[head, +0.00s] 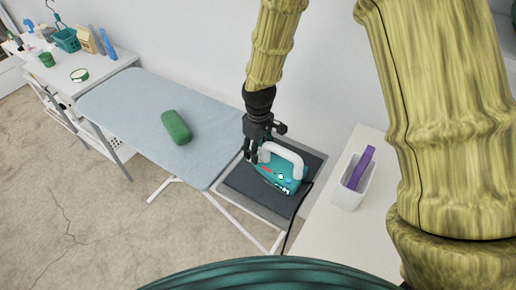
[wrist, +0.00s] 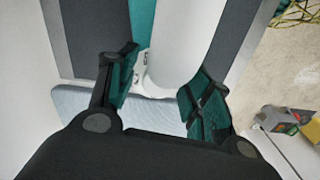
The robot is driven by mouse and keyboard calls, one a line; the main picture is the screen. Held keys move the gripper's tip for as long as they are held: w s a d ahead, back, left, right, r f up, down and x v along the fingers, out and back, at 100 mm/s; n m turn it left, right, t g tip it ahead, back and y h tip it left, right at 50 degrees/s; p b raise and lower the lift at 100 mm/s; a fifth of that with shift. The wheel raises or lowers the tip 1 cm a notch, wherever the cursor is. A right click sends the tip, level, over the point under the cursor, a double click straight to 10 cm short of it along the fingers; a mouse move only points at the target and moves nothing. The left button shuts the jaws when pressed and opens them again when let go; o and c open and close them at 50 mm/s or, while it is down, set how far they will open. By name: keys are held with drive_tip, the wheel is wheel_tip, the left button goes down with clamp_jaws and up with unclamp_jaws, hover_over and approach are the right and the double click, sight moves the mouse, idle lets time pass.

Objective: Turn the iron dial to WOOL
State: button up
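The iron (head: 272,172) is teal with a white handle and rests on a dark grey plate (head: 250,190) at the right end of the ironing board. Small red, white and blue parts show on its side. I cannot tell which one is the dial or read any marking. My gripper (head: 252,156) is at the left end of the iron, by the handle. In the wrist view the white handle (wrist: 185,40) passes between the two open fingers of my gripper (wrist: 160,85). The right finger is close to the handle; contact is unclear. Teal iron body (wrist: 142,20) shows behind.
The pale blue ironing board (head: 150,105) carries a green rounded object (head: 176,127). A white table with a white bin (head: 350,189) holding a purple item stands right. A dark cord runs from the iron. A shelf with small items is far left.

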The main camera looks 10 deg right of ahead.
sight(259, 151)
wheel_tip(259, 151, up, 12)
idle(0.9)
idle(0.4)
